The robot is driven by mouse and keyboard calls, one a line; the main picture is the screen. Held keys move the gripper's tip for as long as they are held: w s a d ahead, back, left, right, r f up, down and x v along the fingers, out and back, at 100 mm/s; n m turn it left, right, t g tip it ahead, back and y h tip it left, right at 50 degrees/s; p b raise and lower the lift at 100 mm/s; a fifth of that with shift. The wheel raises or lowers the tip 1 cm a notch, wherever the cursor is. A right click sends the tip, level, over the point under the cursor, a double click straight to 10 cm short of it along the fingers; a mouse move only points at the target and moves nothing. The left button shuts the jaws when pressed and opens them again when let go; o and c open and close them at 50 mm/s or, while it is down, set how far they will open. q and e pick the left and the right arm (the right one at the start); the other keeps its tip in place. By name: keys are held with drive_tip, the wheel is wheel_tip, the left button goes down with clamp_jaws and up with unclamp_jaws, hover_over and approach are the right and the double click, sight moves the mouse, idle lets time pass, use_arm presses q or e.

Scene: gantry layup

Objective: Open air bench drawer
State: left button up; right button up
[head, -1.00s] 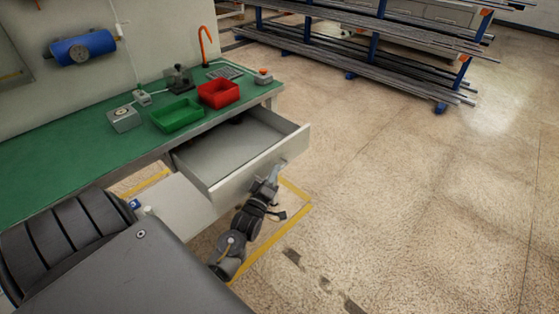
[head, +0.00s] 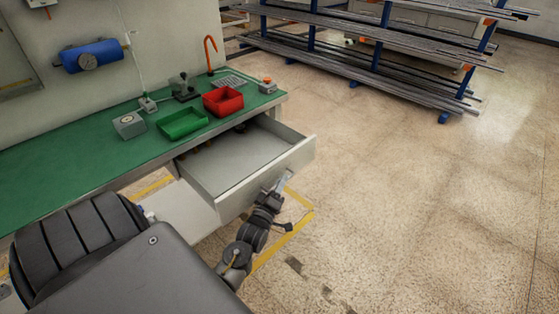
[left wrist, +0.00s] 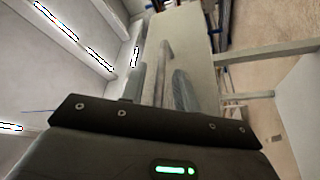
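The air bench drawer (head: 245,165) sticks well out from under the green-topped bench (head: 70,150), and its pale inside shows. Its grey front panel (head: 290,165) faces the lower right. My left gripper (head: 283,184) is at the handle on the outside of this front. In the left wrist view the handle bar (left wrist: 165,58) runs between the fingers of my left gripper (left wrist: 158,92), which look closed on it. The drawer front (left wrist: 195,40) fills the upper middle there. The handle is mostly hidden by the gripper in the head view. My right gripper is not in view.
A green bin (head: 182,123) and a red bin (head: 223,101) stand on the bench beside small devices. A blue tank (head: 92,57) hangs on the wall. A rack of long bars (head: 370,60) stands at the back. The floor right of the drawer is clear.

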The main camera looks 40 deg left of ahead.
use_arm(q)
drive_tip(key=b+v, duration=0.1)
drive_tip(key=v, duration=1)
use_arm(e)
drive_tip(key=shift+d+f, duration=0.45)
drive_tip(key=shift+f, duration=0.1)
